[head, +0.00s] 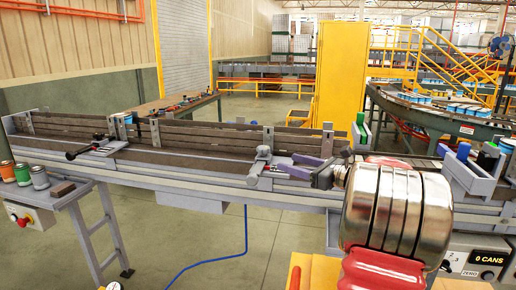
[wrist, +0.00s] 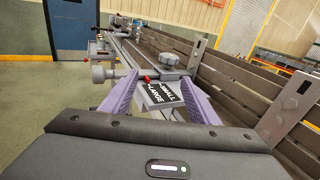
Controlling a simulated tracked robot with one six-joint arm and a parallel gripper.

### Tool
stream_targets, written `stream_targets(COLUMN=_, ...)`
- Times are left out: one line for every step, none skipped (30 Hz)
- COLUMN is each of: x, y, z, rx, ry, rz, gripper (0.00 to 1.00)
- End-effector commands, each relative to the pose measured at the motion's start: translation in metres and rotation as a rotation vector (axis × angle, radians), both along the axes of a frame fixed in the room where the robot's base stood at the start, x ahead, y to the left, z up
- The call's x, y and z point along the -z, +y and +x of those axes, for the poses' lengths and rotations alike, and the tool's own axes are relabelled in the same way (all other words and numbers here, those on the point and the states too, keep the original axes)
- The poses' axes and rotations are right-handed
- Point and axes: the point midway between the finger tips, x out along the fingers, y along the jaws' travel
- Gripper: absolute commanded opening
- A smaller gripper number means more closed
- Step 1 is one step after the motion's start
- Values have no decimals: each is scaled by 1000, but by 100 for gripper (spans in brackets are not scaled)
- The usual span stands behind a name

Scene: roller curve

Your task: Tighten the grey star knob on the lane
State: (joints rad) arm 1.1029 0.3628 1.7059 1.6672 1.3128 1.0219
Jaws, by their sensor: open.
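The grey star knob (wrist: 177,73) sits on top of a grey bracket on the lane (wrist: 232,80), just beyond my fingertips in the wrist view. In the head view the grey knob (head: 263,153) stands at the lane's near rail, left of my gripper (head: 292,167). My gripper (wrist: 160,77) has its two purple fingers spread apart with nothing between the tips. A black plate (wrist: 162,98) marked SMALL and LARGE lies below the knob, seen between the fingers, with a red pointer (wrist: 147,79) beside it. Whether a finger touches the bracket cannot be told.
A black-handled clamp (head: 92,147) is farther left on the lane. Upright grey brackets (wrist: 288,100) rise along the slatted wall, one close on the right in the wrist view. Cans (head: 23,174) stand on a side shelf at left. A yellow cabinet (head: 341,85) is behind.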

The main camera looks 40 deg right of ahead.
Motion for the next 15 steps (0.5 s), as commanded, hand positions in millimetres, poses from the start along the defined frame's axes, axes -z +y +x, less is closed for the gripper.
stream_targets(x=-3, y=-9, z=-2, rx=15, ry=-15, rz=22, gripper=55)
stream_targets(x=-4, y=-12, z=-3, rx=19, ry=-21, rz=34, gripper=55)
stream_targets(x=-5, y=-14, z=-4, rx=24, ry=-27, rz=44, gripper=55)
stream_targets(x=-6, y=-16, z=-4, rx=26, ry=-30, rz=49, gripper=55)
stream_targets(x=-6, y=-17, z=-4, rx=27, ry=-33, rz=52, gripper=55)
stream_targets(x=-7, y=-17, z=-4, rx=28, ry=-33, rz=53, gripper=55)
stream_targets(x=-7, y=-17, z=-4, rx=28, ry=-34, rz=54, gripper=55)
stream_targets(x=-7, y=-17, z=-4, rx=28, ry=-33, rz=53, gripper=55)
stream_targets(x=-7, y=-16, z=-4, rx=28, ry=-33, rz=53, gripper=55)
stream_targets(x=-7, y=-16, z=-4, rx=27, ry=-34, rz=52, gripper=55)
stream_targets(x=-6, y=-16, z=-4, rx=27, ry=-33, rz=52, gripper=55)
stream_targets(x=-6, y=-16, z=-4, rx=27, ry=-33, rz=52, gripper=55)
stream_targets(x=-6, y=-16, z=-4, rx=27, ry=-33, rz=52, gripper=55)
stream_targets(x=-6, y=-16, z=-4, rx=27, ry=-33, rz=52, gripper=55)
stream_targets(x=-6, y=-16, z=-3, rx=27, ry=-32, rz=51, gripper=55)
